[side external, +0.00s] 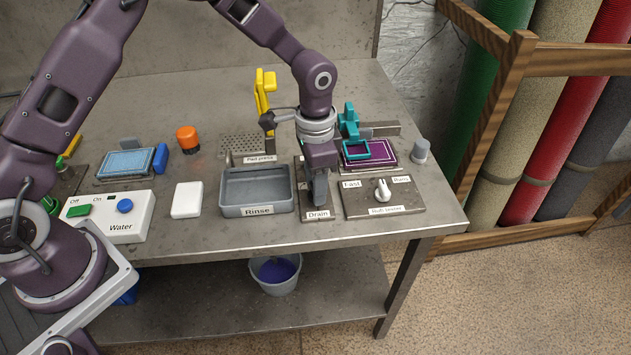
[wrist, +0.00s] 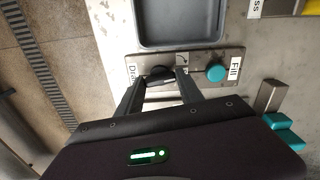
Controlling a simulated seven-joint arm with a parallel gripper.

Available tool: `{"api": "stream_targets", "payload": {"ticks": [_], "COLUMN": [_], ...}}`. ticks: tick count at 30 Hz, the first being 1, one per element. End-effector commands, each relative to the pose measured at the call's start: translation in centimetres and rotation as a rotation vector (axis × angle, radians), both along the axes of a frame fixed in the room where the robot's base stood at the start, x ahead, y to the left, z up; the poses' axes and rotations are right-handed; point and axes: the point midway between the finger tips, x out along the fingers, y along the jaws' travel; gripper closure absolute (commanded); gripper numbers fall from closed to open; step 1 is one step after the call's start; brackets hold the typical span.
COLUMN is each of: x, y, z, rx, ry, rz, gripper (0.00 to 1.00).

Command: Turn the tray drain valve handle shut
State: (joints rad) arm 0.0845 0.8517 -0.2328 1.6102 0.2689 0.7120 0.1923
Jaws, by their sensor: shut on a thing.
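My gripper (side external: 319,192) points down over the metal plate (side external: 308,180) with the "Drain" label (side external: 318,215), just right of the grey rinse tray (side external: 258,211). In the wrist view the two fingers (wrist: 159,90) are on either side of the dark drain valve handle (wrist: 157,79) and are shut on it. The fingers and palm partly cover the handle there, so its exact angle is hard to tell. In the side view the gripper hides the handle. A teal fill knob (wrist: 216,73) is on the same plate, near the "Fill" label (wrist: 235,74).
A bucket (side external: 275,275) stands on the lower shelf. A yellow lever (side external: 263,92) rises behind the tray.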

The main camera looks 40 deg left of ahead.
Motion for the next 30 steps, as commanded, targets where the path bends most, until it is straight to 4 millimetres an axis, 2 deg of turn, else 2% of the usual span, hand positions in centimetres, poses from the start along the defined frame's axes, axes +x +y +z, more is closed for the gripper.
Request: {"api": "stream_targets", "payload": {"ticks": [12,27,28,29,30], "x": [0.12,0.13,0.13,0.12,0.11], "y": [-0.03,-0.05,-0.04,-0.04,-0.04], "z": [0.14,0.14,0.14,0.13,0.12], "rx": [-0.001,-0.001,-0.001,-0.001,-0.001], "ry": [-0.004,-0.004,-0.004,-0.004,-0.004], "rz": [-0.148,-0.165,-0.165,-0.165,-0.165], "gripper": [0.97,0.97,0.53,0.47,0.47]}}
